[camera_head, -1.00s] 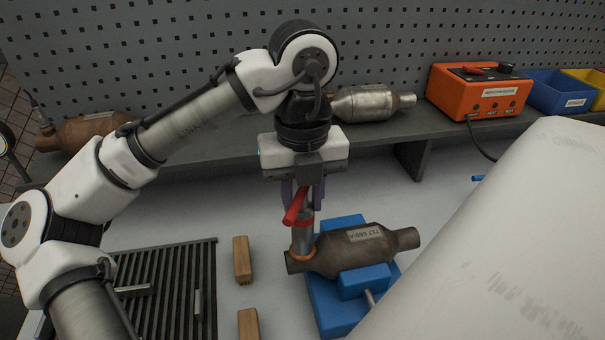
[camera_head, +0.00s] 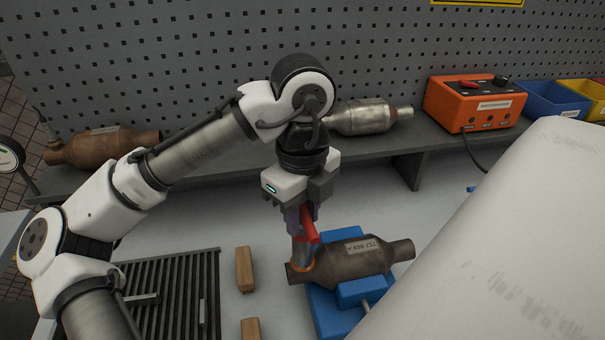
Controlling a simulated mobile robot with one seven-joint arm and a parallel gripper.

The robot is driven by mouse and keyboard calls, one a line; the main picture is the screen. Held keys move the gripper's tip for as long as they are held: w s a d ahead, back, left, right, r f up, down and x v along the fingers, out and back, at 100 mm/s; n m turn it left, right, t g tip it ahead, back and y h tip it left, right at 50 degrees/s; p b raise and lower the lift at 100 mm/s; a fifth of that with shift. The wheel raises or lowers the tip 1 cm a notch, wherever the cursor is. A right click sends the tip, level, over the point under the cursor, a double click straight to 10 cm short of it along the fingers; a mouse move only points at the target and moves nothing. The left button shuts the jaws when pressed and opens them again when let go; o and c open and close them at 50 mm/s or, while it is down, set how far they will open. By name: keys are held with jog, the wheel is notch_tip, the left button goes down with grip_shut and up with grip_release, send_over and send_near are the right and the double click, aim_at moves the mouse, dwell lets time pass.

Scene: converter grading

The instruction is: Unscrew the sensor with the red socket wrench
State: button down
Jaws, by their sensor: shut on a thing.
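My gripper (camera_head: 300,215) is shut on the red socket wrench (camera_head: 308,228), above the left end of a brown catalytic converter (camera_head: 350,262). The wrench's grey socket (camera_head: 302,253) stands upright over that end, with an orange ring at its foot. The sensor is not visible; the socket hides the spot beneath it.
Two wooden blocks (camera_head: 245,269) lie left of the cradle, beside a dark slatted grate (camera_head: 170,295). A shelf behind holds a rusty converter (camera_head: 105,147), a silver converter (camera_head: 362,117), an orange box (camera_head: 473,103) and a blue bin (camera_head: 552,100).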

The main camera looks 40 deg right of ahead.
jog(key=n, duration=0.4)
jog(key=shift+n, duration=0.5)
jog(key=n, duration=0.4)
jog(key=shift+n, duration=0.8)
jog(key=n, duration=0.3)
jog(key=shift+n, duration=1.4)
